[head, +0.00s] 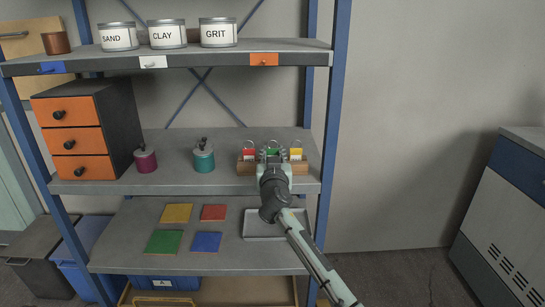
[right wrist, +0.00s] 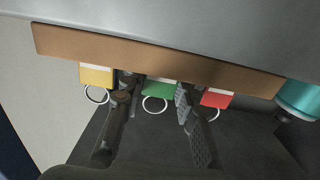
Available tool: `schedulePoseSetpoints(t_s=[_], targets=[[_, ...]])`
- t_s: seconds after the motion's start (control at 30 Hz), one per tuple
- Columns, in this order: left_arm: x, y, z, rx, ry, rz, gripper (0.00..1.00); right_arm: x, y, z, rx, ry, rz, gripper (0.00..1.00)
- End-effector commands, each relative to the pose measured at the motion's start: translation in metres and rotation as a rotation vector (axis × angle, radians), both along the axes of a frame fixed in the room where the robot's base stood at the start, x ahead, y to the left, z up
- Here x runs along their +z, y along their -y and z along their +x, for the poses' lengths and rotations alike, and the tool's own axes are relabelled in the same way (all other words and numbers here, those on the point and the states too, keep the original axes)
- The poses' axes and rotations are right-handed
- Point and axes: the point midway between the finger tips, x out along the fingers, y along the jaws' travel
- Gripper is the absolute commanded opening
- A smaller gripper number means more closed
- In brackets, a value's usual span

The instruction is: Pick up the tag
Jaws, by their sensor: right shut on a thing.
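Three tags with rings stand in a wooden rack (head: 246,168) on the middle shelf: a red tag (head: 249,154), a green tag (right wrist: 158,90) in the middle and a yellow tag (head: 296,154). The right wrist view shows the rack (right wrist: 150,59) upside down, with the yellow tag (right wrist: 96,75) at left and the red tag (right wrist: 216,98) at right. My right gripper (head: 270,154) is at the rack, its fingers (right wrist: 157,92) on either side of the green tag and shut on it. The green tag is still at the rack. My left gripper is not in view.
A teal canister (head: 204,158) and a magenta one (head: 145,158) stand left of the rack. An orange drawer unit (head: 72,140) is farther left. Labelled tins (head: 168,35) are on the upper shelf (head: 200,56). A tray (head: 262,238) and coloured squares lie below.

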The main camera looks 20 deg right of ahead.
Motion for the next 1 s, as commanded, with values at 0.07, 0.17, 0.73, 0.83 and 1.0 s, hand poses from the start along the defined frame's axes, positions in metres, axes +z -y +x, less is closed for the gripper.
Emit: schedulePoseSetpoints(t_s=[0.07,0.17,0.73,0.83,1.0], targets=[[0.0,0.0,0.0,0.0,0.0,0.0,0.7,0.001,0.0,0.0,0.0,0.0,0.0,0.15],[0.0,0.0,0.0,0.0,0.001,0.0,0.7,0.004,0.0,0.0,0.0,0.001,0.001,0.15],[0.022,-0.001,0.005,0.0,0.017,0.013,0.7,0.073,-0.041,0.041,0.001,0.002,0.004,0.15],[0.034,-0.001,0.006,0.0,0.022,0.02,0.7,0.085,-0.055,0.056,0.002,0.002,0.004,0.15],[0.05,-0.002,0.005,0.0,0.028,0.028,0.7,0.101,-0.072,0.074,0.001,0.0,0.001,0.15]])
